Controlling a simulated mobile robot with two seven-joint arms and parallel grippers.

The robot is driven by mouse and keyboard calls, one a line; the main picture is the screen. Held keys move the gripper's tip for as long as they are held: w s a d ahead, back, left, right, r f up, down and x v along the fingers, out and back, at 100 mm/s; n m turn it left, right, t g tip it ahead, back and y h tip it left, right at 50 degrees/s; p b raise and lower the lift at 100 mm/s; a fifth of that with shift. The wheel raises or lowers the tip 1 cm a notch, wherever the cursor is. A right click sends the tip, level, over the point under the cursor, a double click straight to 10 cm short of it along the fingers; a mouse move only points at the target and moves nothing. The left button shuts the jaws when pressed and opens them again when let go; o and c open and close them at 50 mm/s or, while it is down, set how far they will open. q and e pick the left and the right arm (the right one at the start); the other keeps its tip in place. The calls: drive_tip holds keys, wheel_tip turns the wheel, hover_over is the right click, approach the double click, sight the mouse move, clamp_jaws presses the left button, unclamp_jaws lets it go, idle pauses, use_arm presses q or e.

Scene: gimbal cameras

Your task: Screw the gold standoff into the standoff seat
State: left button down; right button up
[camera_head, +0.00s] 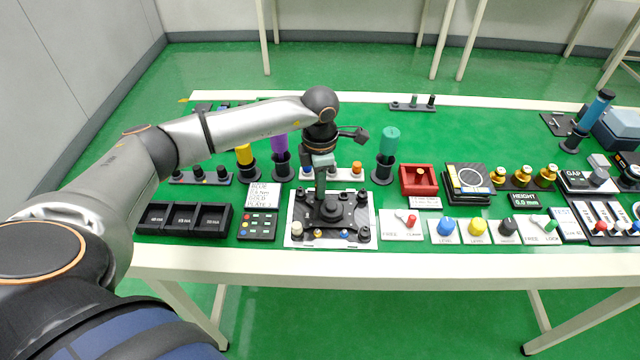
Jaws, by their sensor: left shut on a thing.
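My left gripper (320,192) points down over the black fixture (333,212) on a white plate at the table's centre. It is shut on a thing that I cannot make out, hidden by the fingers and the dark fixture. The standoff seat is not clear; I cannot tell whether the held thing touches it. Gold pieces with dark bases stand at the right: one at the left of the group (498,176), one in the middle (523,173) and one at the right (545,176). A small gold piece (420,178) sits in a red tray (405,189). My right gripper is not in view.
A white panel with a red lever (411,220) stands close right of the fixture, then blue (446,227) and yellow (477,228) knobs. A keypad (257,226) and black bins (152,222) lie left. Tall purple (279,140) and teal (389,141) handles stand behind.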

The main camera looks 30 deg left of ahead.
use_arm(q)
drive_tip(key=shift+f, duration=0.1)
drive_tip(key=c, duration=0.7)
unclamp_jaws()
wheel_tip(320, 180, up, 13)
drive_tip(key=shift+f, duration=0.2)
